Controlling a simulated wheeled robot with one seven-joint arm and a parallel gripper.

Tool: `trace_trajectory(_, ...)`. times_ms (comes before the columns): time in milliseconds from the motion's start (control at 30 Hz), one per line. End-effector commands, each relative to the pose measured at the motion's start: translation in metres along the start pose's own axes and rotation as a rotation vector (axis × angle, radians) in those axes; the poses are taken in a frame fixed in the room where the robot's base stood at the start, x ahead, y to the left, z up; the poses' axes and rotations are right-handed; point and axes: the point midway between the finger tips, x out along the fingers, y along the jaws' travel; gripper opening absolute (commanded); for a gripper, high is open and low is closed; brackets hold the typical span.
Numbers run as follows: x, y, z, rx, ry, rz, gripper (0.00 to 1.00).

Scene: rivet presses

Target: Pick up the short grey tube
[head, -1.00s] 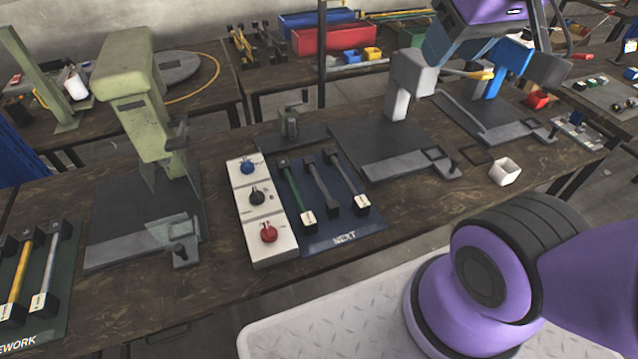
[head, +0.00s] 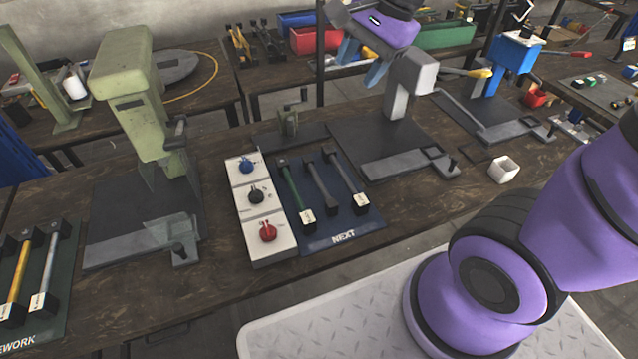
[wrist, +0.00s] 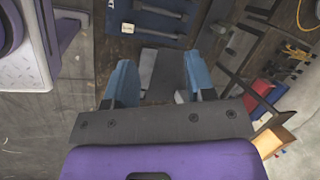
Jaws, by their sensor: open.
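My gripper (head: 362,62) is open and empty, its blue fingers pointing down above the grey press at the back right. In the wrist view its fingers (wrist: 159,75) stand wide apart. On the blue NEXT mat (head: 345,238) lie a green tube (head: 292,190), a grey tube in the middle (head: 321,185) and a grey tube at the right (head: 346,178), each between dark end blocks. The middle grey one looks shorter. The mat also shows in the wrist view (wrist: 175,38), beyond the fingertips. Another grey tube (head: 48,268) lies on the REWORK mat at far left.
A white box with blue, black and red knobs (head: 246,208) stands left of the mat. A green press (head: 135,100) stands further left, a grey press (head: 400,90) at right. My arm fills the right.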

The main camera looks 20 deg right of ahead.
Motion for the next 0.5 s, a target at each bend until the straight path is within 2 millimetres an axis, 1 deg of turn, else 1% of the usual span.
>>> trace_trajectory(33, 0.014, -0.007, -0.003, 0.086, -0.015, 0.018, 0.5)
trace_trajectory(200, 0.059, -0.025, -0.012, 0.413, -0.038, 0.067, 0.5)
trace_trajectory(367, 0.103, -0.037, -0.021, 0.721, -0.021, 0.114, 0.5)
trace_trajectory(500, 0.144, -0.042, -0.03, 0.986, 0.022, 0.151, 0.5)
